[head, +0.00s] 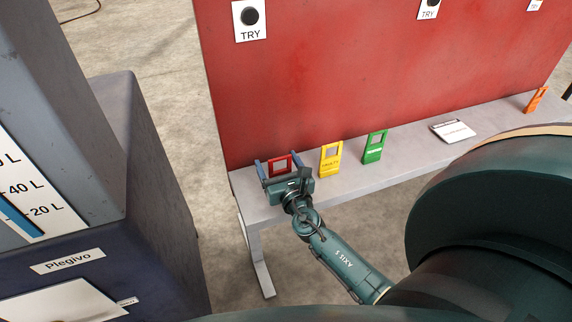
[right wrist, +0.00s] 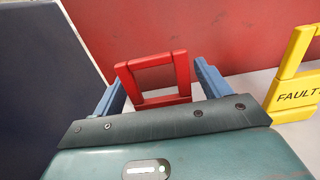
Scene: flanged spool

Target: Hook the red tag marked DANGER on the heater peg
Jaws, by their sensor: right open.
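The red tag (head: 271,168) stands upright at the left end of the grey bench in the head view. It has a square window, and it also shows in the right wrist view (right wrist: 163,101). Its DANGER lettering is hidden or out of sight. My right gripper (head: 279,164) is open, with its blue fingers on either side of the red tag. In the right wrist view gaps show between the tag and both fingers (right wrist: 158,76). I cannot make out which fixture is the heater peg. My left gripper is not in view.
A yellow tag (head: 330,159), a green tag (head: 374,148), a white card (head: 453,131) and an orange tag (head: 536,100) stand or lie along the bench (head: 400,165). A red panel (head: 330,80) with TRY plates rises behind. A dark cabinet (head: 160,200) stands left.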

